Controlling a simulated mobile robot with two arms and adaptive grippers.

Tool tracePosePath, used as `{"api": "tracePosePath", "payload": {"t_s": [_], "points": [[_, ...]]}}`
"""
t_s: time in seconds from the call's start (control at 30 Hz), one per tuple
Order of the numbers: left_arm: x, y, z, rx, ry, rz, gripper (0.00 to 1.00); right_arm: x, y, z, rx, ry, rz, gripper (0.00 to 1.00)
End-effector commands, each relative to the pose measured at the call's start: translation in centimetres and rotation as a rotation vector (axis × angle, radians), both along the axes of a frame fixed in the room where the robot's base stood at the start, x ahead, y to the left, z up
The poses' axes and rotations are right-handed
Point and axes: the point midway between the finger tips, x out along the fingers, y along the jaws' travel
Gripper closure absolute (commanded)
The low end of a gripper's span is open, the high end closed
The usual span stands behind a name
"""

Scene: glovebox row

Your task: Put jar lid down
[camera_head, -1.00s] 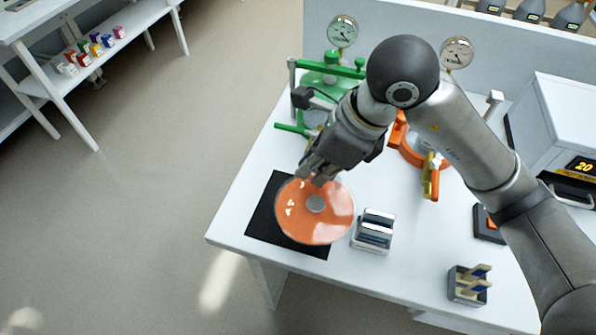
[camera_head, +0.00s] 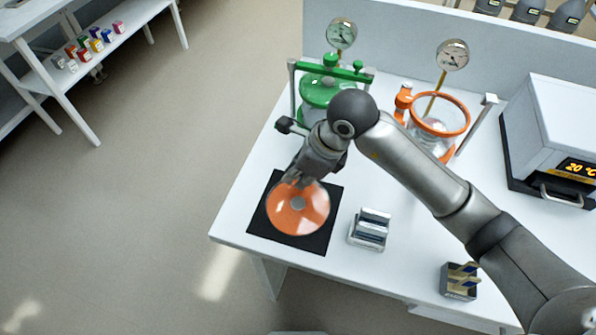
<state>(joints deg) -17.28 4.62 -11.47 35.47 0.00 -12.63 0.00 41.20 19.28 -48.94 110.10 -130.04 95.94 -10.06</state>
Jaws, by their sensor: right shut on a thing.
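The jar lid (camera_head: 306,219) is a round orange disc with a grey centre knob. It is over the black mat (camera_head: 321,241) at the left end of the white table. My right gripper (camera_head: 297,181) reaches down to the lid's far edge and is shut on it. Whether the lid touches the mat is hard to tell. An open glass jar with an orange rim (camera_head: 467,119) stands at the back, and a green-lidded jar (camera_head: 318,90) stands left of it. My left gripper is out of view.
A small grey rack (camera_head: 369,230) stands just right of the mat. A dark holder with tan and blue pieces (camera_head: 460,281) is near the front edge. A white heated box (camera_head: 562,130) stands at the right. The table's left edge is close to the mat.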

Motion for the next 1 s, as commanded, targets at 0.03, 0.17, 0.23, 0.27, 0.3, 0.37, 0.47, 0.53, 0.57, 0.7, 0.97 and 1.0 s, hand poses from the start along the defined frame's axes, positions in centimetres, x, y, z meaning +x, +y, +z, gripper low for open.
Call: {"api": "tracePosePath", "payload": {"t_s": [0.03,0.17,0.23,0.27,0.3,0.37,0.47,0.53,0.57,0.7,0.97,1.0], "points": [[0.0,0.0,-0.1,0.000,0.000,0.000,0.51,-0.1,0.0,-0.1,-0.001,0.003,0.002,0.91],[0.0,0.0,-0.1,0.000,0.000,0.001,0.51,-0.1,0.0,-0.1,-0.001,0.003,0.002,0.74],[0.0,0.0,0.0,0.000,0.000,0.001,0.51,-0.1,0.0,-0.1,-0.001,0.003,0.002,0.70],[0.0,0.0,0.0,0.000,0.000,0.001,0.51,-0.1,0.0,-0.1,-0.001,0.003,0.002,0.70],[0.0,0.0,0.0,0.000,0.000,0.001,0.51,-0.1,0.0,-0.1,-0.002,0.002,0.002,0.70],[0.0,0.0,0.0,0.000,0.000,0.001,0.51,-0.1,0.0,-0.1,0.000,0.002,0.001,0.70],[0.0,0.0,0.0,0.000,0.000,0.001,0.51,-0.1,0.0,-0.1,0.000,0.002,0.001,0.70],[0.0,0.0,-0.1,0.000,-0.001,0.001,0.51,-0.1,-0.1,0.1,-0.001,0.001,0.001,0.70],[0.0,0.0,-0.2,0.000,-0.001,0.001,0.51,-0.1,-0.1,0.3,0.000,0.000,0.001,0.70],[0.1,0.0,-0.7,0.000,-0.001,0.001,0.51,-0.3,-0.7,1.8,0.000,-0.004,0.002,0.70],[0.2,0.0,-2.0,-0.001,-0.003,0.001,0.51,-1.1,-2.7,7.0,0.000,-0.006,0.001,0.70],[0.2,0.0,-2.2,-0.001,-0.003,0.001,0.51,-1.2,-3.0,7.7,0.000,-0.005,0.000,0.70]]}}
